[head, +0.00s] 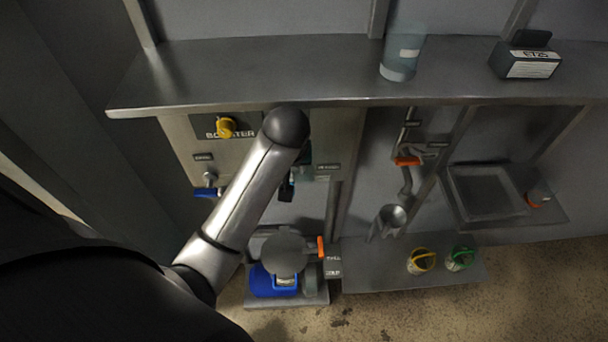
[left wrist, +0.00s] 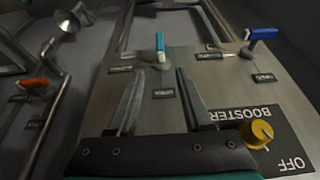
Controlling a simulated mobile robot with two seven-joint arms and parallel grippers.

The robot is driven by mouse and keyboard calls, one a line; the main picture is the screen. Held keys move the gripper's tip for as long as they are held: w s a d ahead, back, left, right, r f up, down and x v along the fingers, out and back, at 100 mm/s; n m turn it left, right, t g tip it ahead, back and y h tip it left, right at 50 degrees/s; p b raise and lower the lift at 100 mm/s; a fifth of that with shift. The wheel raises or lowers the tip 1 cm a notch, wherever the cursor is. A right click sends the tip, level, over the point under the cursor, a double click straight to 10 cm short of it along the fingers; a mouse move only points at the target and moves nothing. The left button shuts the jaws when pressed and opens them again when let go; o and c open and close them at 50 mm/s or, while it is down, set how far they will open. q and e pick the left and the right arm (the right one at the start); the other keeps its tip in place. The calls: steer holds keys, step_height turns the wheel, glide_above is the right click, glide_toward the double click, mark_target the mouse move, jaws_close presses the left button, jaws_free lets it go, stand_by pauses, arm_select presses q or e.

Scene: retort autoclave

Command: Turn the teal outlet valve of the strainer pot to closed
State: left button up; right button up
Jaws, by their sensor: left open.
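The teal valve handle (left wrist: 160,42) sticks out from the grey metal panel in the left wrist view, with a pale piece at its lower end and small labels around it that are too blurred to read. In the head view it is hidden behind my left arm. My left gripper (left wrist: 158,82) is open and empty, its two fingers pointing at the panel with the handle just beyond and between the tips. I cannot see contact with the handle. In the head view this gripper (head: 287,188) is mostly covered by my arm, in front of the panel. My right gripper is not in view.
A blue lever (head: 207,192) and a yellow BOOSTER knob (head: 225,127) sit on the same panel. A steel shelf (head: 250,75) overhangs it. An orange-handled valve (head: 406,161) is to the right. A blue object (head: 270,282) stands below on a low platform.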

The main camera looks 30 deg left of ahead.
mark_target(291, 181)
arm_select(q)
steer(key=x, duration=1.4)
steer(key=shift+f, duration=0.35)
steer(key=shift+c, duration=0.2)
jaws_close()
